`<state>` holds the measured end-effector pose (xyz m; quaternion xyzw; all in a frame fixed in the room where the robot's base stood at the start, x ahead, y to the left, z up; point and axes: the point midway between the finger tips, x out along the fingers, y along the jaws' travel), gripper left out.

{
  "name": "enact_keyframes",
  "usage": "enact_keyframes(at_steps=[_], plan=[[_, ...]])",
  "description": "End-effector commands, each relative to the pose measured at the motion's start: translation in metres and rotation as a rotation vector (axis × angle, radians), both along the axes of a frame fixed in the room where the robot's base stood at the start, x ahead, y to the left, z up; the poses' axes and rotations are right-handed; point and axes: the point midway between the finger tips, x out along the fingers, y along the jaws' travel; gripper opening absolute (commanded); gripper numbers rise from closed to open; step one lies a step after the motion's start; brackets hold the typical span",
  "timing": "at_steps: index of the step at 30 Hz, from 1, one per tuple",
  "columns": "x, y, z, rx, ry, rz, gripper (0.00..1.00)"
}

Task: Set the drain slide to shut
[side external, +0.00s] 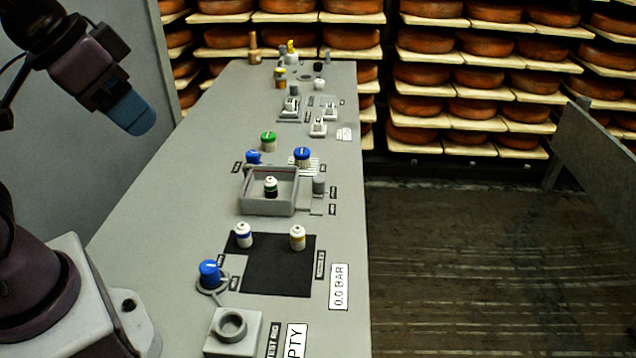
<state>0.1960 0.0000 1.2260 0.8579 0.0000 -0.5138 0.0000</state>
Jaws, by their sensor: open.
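A grey basin (268,208) with raised walls stands mid-bench and holds a small dark-and-white bottle (270,188). A grey upright knob (319,185) stands just right of the basin by a narrow slot, with two small labels (333,192) beside it. It looks like the drain slide, but the labels are too small to read and I cannot tell its setting. My gripper (140,122) has blue fingertips and hangs at the upper left, far from the slide and apart from everything. It is open, with nothing seen in it.
Blue-capped knobs (209,272) and a green-capped one (268,141) stand around the basin. Two white bottles (297,237) stand on a black mat (262,278) in front. White switches (318,127) and small bottles are farther back. The bench's left side is clear.

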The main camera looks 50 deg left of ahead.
Motion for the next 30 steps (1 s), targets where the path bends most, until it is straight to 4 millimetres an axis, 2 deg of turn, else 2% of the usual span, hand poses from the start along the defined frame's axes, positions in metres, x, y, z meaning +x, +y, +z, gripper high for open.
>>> enact_keyframes(at_steps=[14, 16, 20, 23, 25, 30], plan=[[0.000, 0.000, 0.000, 0.000, 0.000, 0.000, 0.56], [0.000, -0.001, 0.000, 0.000, 0.002, -0.004, 0.59], [0.004, -0.002, -0.014, -0.003, 0.070, -0.012, 0.59], [0.017, -0.003, -0.027, -0.010, 0.161, -0.015, 0.59], [0.032, -0.002, -0.036, -0.016, 0.222, -0.013, 0.59], [0.083, 0.002, -0.062, -0.028, 0.320, 0.044, 0.59]])
